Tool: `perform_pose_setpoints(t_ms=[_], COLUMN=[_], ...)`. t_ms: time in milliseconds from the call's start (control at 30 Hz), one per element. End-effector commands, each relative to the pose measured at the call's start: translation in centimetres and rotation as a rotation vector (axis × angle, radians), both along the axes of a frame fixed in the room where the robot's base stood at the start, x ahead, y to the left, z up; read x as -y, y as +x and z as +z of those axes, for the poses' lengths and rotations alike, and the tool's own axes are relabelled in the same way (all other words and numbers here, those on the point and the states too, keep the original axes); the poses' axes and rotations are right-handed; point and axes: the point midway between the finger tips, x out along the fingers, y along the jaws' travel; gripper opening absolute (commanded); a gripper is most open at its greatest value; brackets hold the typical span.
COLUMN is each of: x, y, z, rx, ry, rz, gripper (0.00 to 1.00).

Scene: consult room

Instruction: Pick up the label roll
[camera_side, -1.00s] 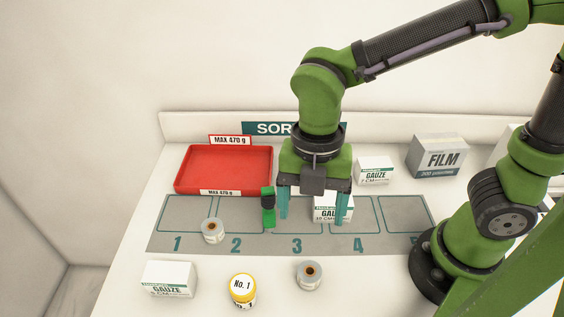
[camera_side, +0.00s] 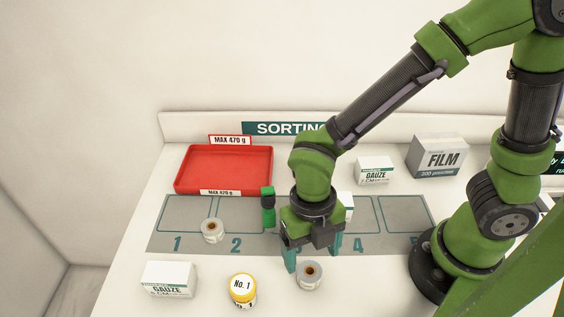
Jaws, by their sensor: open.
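Two similar small pale grey rolls with brown cores are in view, and I cannot tell which is the label roll. One roll (camera_side: 310,277) stands on the white table in front of the grey mat. The other roll (camera_side: 212,231) stands on the mat between the numbers 1 and 2. My gripper (camera_side: 314,257) is open and points down over the mat's front edge, just behind the front roll. Its teal fingers are spread to left and right with nothing seen between them. Their exact height above the table is hard to tell.
A yellow-lidded jar (camera_side: 242,289) and a gauze box (camera_side: 168,280) stand at the front left. A green object (camera_side: 268,208) stands left of my gripper. Behind are a red tray (camera_side: 223,192), another gauze box (camera_side: 374,171) and a film box (camera_side: 438,157). My arm mostly hides a box on the mat.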

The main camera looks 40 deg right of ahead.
Motion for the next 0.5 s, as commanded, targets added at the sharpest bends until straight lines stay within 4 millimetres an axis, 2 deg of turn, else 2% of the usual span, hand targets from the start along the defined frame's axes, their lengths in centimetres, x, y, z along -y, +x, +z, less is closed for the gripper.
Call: perform_pose_setpoints(t_ms=[167,400,500], x=[-0.1,-0.5,-0.6], y=[-0.2,-0.6,-0.7], z=[-1.2,-4.6,-5.5], rx=[-0.003,-0.003,-0.002], ry=[-0.001,-0.003,-0.002], rz=[-0.001,0.000,-0.001], gripper=[0.79,0.79,0.79])
